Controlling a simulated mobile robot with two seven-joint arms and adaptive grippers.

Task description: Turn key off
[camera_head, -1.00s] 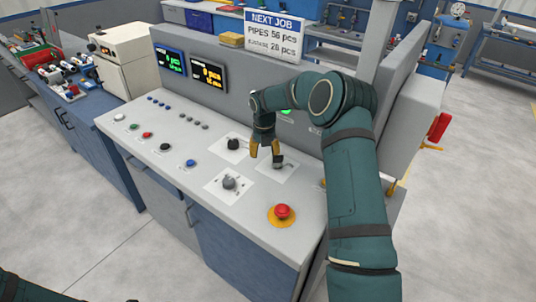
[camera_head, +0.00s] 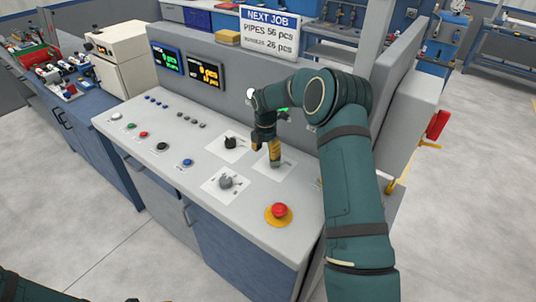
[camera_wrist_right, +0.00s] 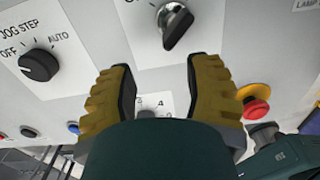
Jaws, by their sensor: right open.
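The key switch (camera_wrist_right: 175,22), a silver round body with a black key handle, shows at the top middle of the right wrist view, on a white plate. In the head view my right gripper (camera_head: 271,156) is over this plate and hides most of the switch. In the right wrist view the two yellow fingers of the gripper (camera_wrist_right: 160,76) are wide apart with nothing between them. The key lies just past the fingertips, between their lines; contact is not visible.
A black JOG STEP knob (camera_head: 232,143), a grey dial (camera_head: 227,183) and a red emergency stop (camera_head: 279,210) on yellow surround the gripper. Small buttons cover the left of the grey console (camera_head: 200,215). A raised panel with displays (camera_head: 207,76) stands behind.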

